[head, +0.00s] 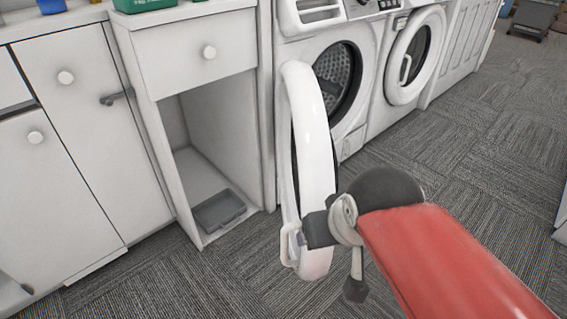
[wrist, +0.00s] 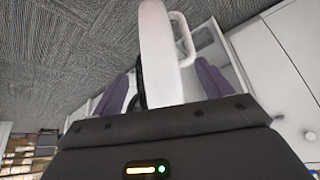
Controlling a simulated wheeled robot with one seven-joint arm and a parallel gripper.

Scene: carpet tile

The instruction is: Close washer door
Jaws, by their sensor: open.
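The washer (head: 350,27) is white, with a dark open drum (head: 338,80). Its round white door (head: 310,130) is swung wide open toward me and seen nearly edge-on. The door's handle (head: 289,245) is on its outer left side near the bottom. My gripper (head: 300,235) is at the door's lower outer edge, by the handle. In the wrist view the door (wrist: 160,55) and its handle (wrist: 185,38) lie between the two purple fingers of my open gripper (wrist: 168,80). I cannot tell whether the fingers touch the door.
White cabinets (head: 85,130) and an open cubby (head: 195,150) with a grey tray (head: 219,211) are at left. Carpet floor (head: 480,150) is clear at right.

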